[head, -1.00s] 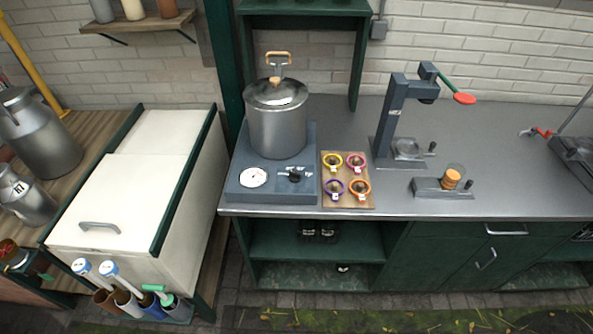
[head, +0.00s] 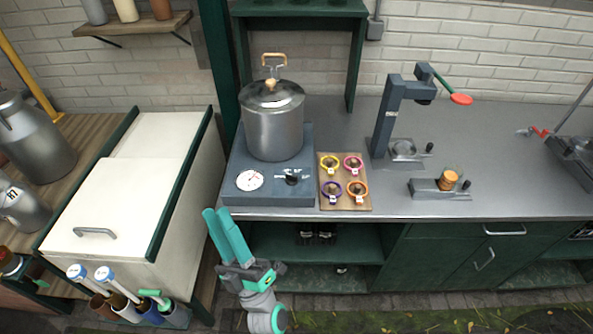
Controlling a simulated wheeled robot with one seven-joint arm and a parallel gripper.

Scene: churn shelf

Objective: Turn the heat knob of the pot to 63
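A steel pot (head: 273,130) with a lid stands on a grey heater base (head: 232,196) at the left end of the counter. The base's front has a white round dial (head: 249,180) and a black heat knob (head: 292,179) to its right. The knob's setting is too small to read. My gripper (head: 217,213) has teal fingers pointing up and to the left. It is below and left of the knob, in front of the counter edge, apart from the base. The fingers look close together with nothing visible between them; I cannot tell whether they are shut.
A wooden board (head: 345,203) with several coloured rings lies just right of the base. A dark press (head: 388,125) with a red-ended lever stands farther right. A white chest (head: 120,190) with brushes on its front is at left.

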